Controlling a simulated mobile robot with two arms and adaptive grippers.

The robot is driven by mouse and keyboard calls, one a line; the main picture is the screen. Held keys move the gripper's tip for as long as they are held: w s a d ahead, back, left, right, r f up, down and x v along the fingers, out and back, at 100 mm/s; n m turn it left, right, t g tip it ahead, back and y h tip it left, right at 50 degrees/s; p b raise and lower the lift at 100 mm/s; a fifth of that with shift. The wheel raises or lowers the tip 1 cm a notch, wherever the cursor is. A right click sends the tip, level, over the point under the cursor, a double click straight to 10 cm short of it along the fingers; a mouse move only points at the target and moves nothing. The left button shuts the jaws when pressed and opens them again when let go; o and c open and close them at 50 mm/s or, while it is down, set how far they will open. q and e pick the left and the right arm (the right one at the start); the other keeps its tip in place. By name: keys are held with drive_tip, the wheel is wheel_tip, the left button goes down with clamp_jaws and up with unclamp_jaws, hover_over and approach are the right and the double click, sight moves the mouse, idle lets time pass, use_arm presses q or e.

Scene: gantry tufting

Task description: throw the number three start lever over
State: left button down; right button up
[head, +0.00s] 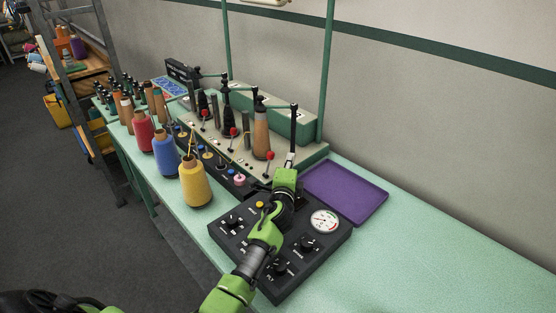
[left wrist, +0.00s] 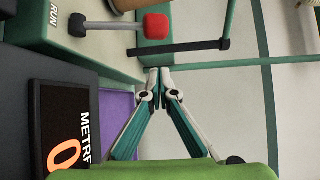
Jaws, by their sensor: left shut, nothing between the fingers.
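Several start levers with red knobs stand in a row along the green machine. The nearest lever (head: 269,156) is close to my left gripper. A red-knobbed lever (left wrist: 156,26) also shows in the left wrist view, on a shaft from a green panel marked RUN. Its number cannot be read. My left gripper (head: 291,157) is shut and empty, to the right of the nearest lever and apart from it. In the left wrist view its fingertips (left wrist: 160,76) meet below the red knob in the picture, not touching it. My right gripper is out of view.
A black control box (head: 322,246) with a dial lies under my left arm. A purple tray (head: 345,193) sits behind it. The bench's right side (head: 440,270) is clear.

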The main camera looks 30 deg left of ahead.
use_arm(q)
drive_tip(key=a, duration=0.1)
drive_tip(key=s+a+p, duration=0.1)
drive_tip(key=a+p, duration=0.1)
drive_tip(key=shift+s+a+r, duration=0.1)
drive_tip(key=shift+s+a, duration=0.15)
drive_tip(key=shift+s, duration=0.15)
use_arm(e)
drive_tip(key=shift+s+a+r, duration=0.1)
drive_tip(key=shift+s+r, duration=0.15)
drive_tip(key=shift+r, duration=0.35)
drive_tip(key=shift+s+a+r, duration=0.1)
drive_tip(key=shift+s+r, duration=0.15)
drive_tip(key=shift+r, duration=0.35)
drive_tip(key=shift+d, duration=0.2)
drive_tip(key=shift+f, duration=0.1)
